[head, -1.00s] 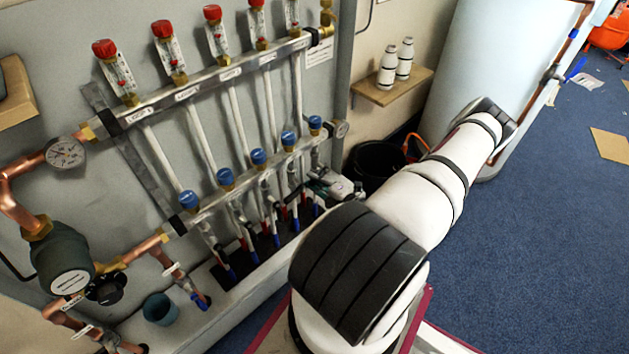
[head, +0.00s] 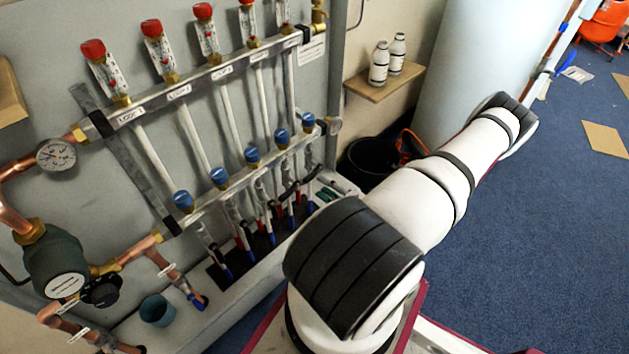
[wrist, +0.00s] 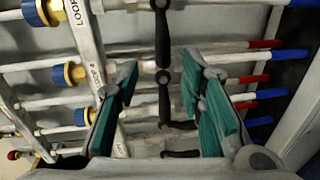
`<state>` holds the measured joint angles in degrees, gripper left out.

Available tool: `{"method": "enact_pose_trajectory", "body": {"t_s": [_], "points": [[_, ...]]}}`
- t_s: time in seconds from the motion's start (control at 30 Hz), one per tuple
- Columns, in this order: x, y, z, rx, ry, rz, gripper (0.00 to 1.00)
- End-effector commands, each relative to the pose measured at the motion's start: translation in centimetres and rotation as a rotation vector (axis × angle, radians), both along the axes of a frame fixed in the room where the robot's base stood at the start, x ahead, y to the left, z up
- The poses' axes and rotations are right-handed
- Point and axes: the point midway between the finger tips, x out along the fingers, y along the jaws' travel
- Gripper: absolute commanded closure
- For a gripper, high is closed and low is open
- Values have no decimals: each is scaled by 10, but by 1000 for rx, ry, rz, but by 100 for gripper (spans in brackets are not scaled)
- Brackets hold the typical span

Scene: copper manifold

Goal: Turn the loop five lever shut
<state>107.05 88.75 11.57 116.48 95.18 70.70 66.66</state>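My gripper (wrist: 165,110) is open in the wrist view, with teal pads on both fingers and nothing held. Black levers sit on the pipes between and above the fingers: one at the top (wrist: 162,32), one between the fingers (wrist: 163,88) and one low in the picture (wrist: 181,154). The upper two lie across their pipes; the low one looks in line with its pipe. A "LOOP 4" label shows on the bar (wrist: 97,76); no loop five label is readable. In the head view my gripper (head: 331,190) is mostly hidden behind my arm, by the lower bar's right end.
The upper bar (head: 150,103) carries red-capped flow meters; the lower bar has blue knobs (head: 183,201). Pipes with red and blue ends run close together around my fingers. A black bucket (head: 368,160) and a shelf with two bottles (head: 385,83) stand right of the manifold.

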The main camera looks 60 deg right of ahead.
Motion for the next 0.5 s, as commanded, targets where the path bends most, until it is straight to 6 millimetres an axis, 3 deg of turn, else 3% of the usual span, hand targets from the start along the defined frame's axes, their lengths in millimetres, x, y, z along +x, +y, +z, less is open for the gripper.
{"method": "enact_pose_trajectory", "body": {"t_s": [0.2, 0.5], "points": [[-33, 7, 5, 0, -1, 0, 64], [-44, 11, 7, 0, -1, 1, 64]]}}
